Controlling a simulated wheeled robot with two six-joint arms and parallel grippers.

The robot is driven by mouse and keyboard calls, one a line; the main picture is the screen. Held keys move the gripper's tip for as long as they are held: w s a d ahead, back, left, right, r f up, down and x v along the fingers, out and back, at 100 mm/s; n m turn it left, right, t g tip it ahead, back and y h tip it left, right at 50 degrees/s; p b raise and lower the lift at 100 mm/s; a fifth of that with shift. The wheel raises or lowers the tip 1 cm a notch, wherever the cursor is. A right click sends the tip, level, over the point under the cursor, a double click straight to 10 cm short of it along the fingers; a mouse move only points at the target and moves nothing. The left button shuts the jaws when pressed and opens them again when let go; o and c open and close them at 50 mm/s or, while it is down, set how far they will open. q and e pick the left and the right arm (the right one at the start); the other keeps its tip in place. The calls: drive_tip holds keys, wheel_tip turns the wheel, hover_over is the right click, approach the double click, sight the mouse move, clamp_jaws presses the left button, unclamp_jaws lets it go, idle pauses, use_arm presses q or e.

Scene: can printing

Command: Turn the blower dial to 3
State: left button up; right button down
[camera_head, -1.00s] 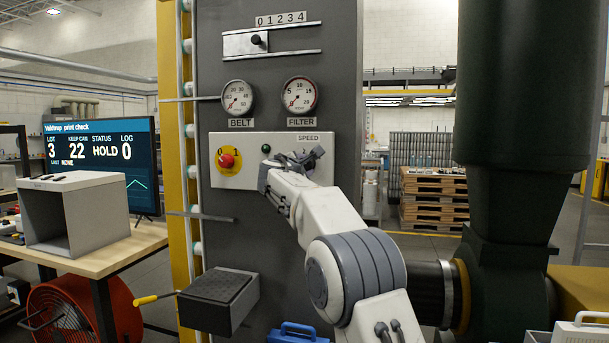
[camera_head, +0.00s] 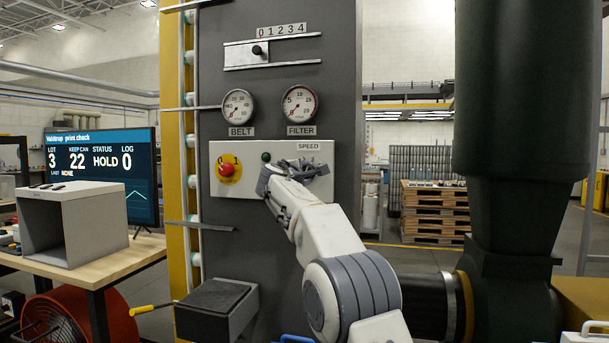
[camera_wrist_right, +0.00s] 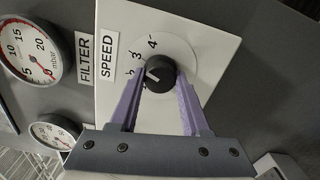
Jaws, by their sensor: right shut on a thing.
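The dial (camera_wrist_right: 160,71) is a round black knob on a white disc beside a SPEED label. Its white pointer line aims left in the right wrist view, toward the 2 side and below the 3; the exact setting is hard to read. My right gripper (camera_wrist_right: 159,80) is shut on the knob, one purple finger on each side. In the head view my right gripper (camera_head: 291,181) is at the right part of the light control panel (camera_head: 237,152) and hides the dial. My left gripper is not in view.
A red button on a yellow plate (camera_head: 227,168) and a dark green lamp (camera_head: 266,157) sit left of the dial. BELT (camera_head: 238,107) and FILTER (camera_head: 300,103) gauges are above, under a slider (camera_head: 258,50) at the 0 end. A box with a yellow-handled lever (camera_head: 215,308) juts out below.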

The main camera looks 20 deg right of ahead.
drive_tip(key=shift+c, duration=1.8)
unclamp_jaws()
drive_tip(key=b+v, duration=0.5)
drive_tip(key=v, duration=0.5)
drive_tip(key=shift+s+b, duration=0.25)
drive_tip(key=shift+b, duration=0.05)
drive_tip(key=shift+a, duration=0.25)
